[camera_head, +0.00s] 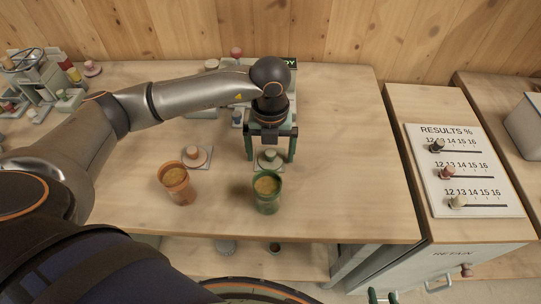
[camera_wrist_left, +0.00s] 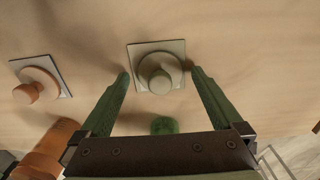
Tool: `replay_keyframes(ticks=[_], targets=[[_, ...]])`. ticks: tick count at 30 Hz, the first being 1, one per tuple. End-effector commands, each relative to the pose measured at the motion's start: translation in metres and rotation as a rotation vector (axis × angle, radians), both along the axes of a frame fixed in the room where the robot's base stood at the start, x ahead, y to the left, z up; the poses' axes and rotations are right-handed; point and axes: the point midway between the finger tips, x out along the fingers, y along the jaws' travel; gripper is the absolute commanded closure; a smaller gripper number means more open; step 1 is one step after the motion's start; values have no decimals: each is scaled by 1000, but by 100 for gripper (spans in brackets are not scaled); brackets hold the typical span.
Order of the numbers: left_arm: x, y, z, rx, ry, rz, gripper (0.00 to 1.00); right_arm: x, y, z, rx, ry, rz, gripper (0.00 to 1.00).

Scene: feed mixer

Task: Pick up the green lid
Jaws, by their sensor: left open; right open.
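The green lid (camera_head: 269,160), a pale grey-green disc with a round knob, lies on a square plate on the table behind the green cup (camera_head: 266,197). In the left wrist view, the green lid (camera_wrist_left: 158,72) sits at the upper middle on its plate. My left gripper (camera_head: 270,157) is open and points down over the lid. Its green fingers (camera_wrist_left: 160,76) stand on either side of the knob with a gap on both sides. My right gripper (camera_head: 383,297) shows only as green fingertips at the bottom edge, apart and empty.
An orange cup (camera_head: 177,184) stands left of the green cup, with the orange lid (camera_head: 196,156) behind it on its own plate. Both cups hold yellowish feed. A results board (camera_head: 464,170) lies on the cabinet at right. The table's right part is clear.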

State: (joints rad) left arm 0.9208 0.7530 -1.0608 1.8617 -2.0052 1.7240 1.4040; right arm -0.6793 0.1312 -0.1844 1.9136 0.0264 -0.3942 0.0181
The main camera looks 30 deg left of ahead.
Motion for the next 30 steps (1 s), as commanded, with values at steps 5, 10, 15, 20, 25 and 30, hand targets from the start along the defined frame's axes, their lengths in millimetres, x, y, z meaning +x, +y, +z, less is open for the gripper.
replay_keyframes(ticks=[5,10,15,20,25,30], targets=[[0,0,0,0,1,0,15,0,0,0,0,-1,0,50],[0,0,0,0,1,0,34,0,0,0,0,-1,0,50],[0,0,1,0,1,0,53,1,0,0,0,-1,0,50],[0,0,1,0,1,0,71,1,0,0,0,-1,0,50],[0,0,1,0,1,0,82,1,0,0,0,-2,0,50],[0,0,2,-1,0,0,82,1,0,0,0,-2,0,50]])
